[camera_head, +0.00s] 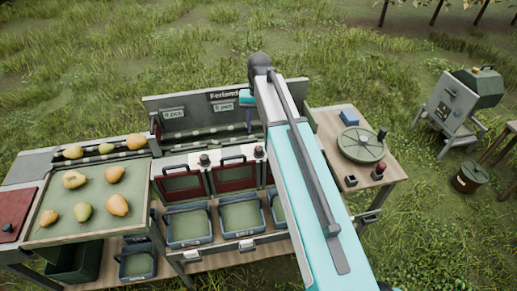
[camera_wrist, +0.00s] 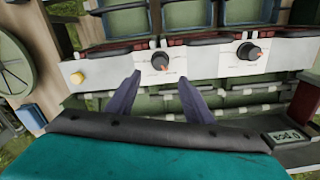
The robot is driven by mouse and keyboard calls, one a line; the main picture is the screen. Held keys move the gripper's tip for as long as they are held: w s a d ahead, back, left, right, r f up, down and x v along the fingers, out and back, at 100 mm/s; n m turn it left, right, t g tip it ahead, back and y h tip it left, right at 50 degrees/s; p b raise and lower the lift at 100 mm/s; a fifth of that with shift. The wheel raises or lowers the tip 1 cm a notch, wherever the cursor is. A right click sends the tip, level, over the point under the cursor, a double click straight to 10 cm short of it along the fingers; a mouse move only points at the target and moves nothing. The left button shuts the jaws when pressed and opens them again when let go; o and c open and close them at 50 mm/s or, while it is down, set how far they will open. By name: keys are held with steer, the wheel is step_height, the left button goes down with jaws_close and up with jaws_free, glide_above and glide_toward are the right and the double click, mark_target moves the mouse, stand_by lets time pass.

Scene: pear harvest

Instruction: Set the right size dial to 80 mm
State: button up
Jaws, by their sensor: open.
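The right size dial is a dark round knob with a red mark on a white panel. In the wrist view, the right size dial (camera_wrist: 160,61) lies left of the other knob because the view is turned around. It also shows in the head view (camera_head: 258,152), close beside my arm. My gripper (camera_wrist: 160,77) is open and empty, its two dark fingers spread toward this dial. The dial appears between and just beyond the fingertips; I cannot tell the gap in depth. The scale is too small to read. The left size dial (camera_wrist: 248,53) has a similar red mark.
A yellow button (camera_wrist: 77,78) sits on the panel. A green turntable (camera_head: 361,145) stands on the right bench. Blue-rimmed bins (camera_head: 188,241) sit below the red gates (camera_head: 181,182). Pears lie on the left tray (camera_head: 98,232). A small display (camera_wrist: 288,138) is at the wrist view's right.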

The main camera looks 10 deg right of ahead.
mark_target(259, 148)
steer(key=shift+f+b, duration=3.15)
steer(key=shift+f, duration=2.3)
steer(key=c, duration=1)
